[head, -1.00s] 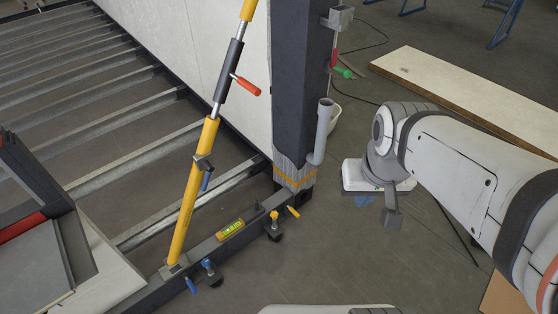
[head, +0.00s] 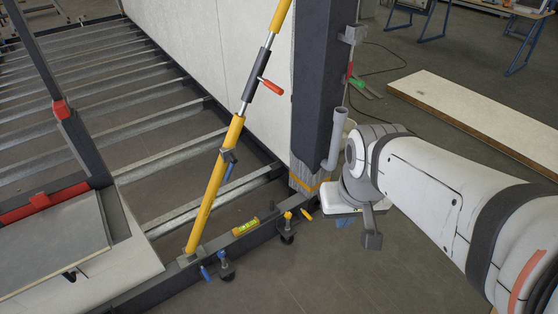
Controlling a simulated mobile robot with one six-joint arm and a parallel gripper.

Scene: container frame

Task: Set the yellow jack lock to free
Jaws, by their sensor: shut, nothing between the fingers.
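Two small jacks stand at the lower frame beam. The yellow jack (head: 288,226), near the foot of the dark post, has a yellow knob on top. Its short yellow lock lever (head: 306,214) sticks out beside it, tilted. The other jack (head: 225,265), to the left, has a blue knob and blue lever. My gripper (head: 371,240) hangs under the white wrist to the right of the yellow jack, apart from it. It is shut and holds nothing I can see; its fingers show only in part.
The dark post (head: 315,90) with a grey pipe (head: 337,138) stands close to my wrist. A long yellow prop (head: 215,185) leans over the beam, with a green level (head: 246,227) near its foot. The floor in front of the beam is clear.

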